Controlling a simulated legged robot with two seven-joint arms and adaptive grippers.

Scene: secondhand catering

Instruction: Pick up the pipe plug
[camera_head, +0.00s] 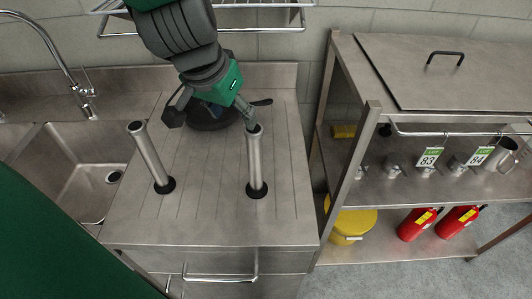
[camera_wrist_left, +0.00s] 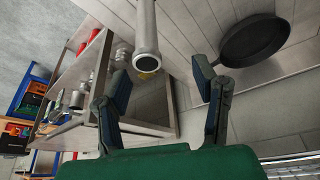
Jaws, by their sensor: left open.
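Two metal pipe plugs with black bases stand on the ribbed draining board. The right pipe plug (camera_head: 255,165) is upright, and the left pipe plug (camera_head: 151,157) looks tilted in the head view. My left gripper (camera_head: 214,108) is open above the board, close to the top of the right pipe plug. In the left wrist view a pipe plug's open top end (camera_wrist_left: 146,58) lies ahead, between the lines of the open fingers (camera_wrist_left: 160,74). The fingers hold nothing; whether one touches the pipe is unclear. My right gripper is not in view.
A black frying pan (camera_head: 208,117) lies behind the pipes, partly hidden by my left gripper; it also shows in the left wrist view (camera_wrist_left: 253,40). A sink (camera_head: 82,165) with a tap (camera_head: 84,92) is at left. A steel shelf unit (camera_head: 400,188) stands at right.

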